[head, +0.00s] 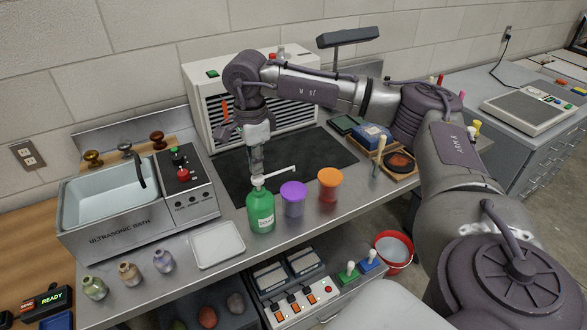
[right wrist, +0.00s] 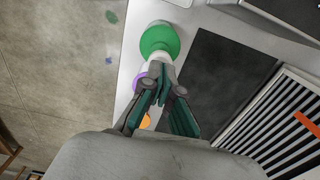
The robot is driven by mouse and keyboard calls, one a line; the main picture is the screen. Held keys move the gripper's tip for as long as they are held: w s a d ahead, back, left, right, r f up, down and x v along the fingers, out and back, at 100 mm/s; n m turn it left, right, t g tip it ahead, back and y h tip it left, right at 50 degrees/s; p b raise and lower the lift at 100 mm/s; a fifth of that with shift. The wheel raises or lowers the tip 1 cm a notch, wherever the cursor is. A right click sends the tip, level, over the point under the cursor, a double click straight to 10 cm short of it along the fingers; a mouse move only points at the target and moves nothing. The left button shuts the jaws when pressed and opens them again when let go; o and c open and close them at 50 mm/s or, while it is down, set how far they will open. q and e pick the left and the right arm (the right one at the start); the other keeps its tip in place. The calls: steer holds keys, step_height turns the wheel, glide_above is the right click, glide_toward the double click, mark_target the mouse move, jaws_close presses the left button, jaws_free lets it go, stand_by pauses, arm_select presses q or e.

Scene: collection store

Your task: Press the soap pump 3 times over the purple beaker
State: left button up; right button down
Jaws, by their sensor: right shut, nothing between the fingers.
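The green soap bottle (head: 261,213) stands upright on the metal bench, its white pump head (head: 275,178) with the spout pointing right towards the purple beaker (head: 293,203). In the right wrist view the green bottle (right wrist: 160,38) and part of the purple beaker (right wrist: 141,82) show beyond the fingers. My right gripper (head: 257,172) is shut and empty, pointing down right above the pump head. Its fingertips hide part of the pump top, and I cannot tell whether they touch it. My left gripper is not in view.
An orange beaker (head: 329,187) stands right of the purple one. The ultrasonic bath (head: 120,225) is at left, with a white tray (head: 218,246) and small vases in front. A dark mat (head: 229,172) lies behind the bottle; a vented unit (head: 199,105) stands behind that.

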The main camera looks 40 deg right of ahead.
mark_target(258, 177)
steer(key=shift+s+f+b, duration=0.1)
steer(key=shift+f+b, duration=0.9)
steer(key=shift+f, duration=0.5)
steer(key=shift+r+p, duration=1.05)
steer(key=shift+r, duration=0.7)
step_height(258, 177, up, 6)
steer(key=p, duration=0.3)
steer(key=shift+p, duration=0.4)
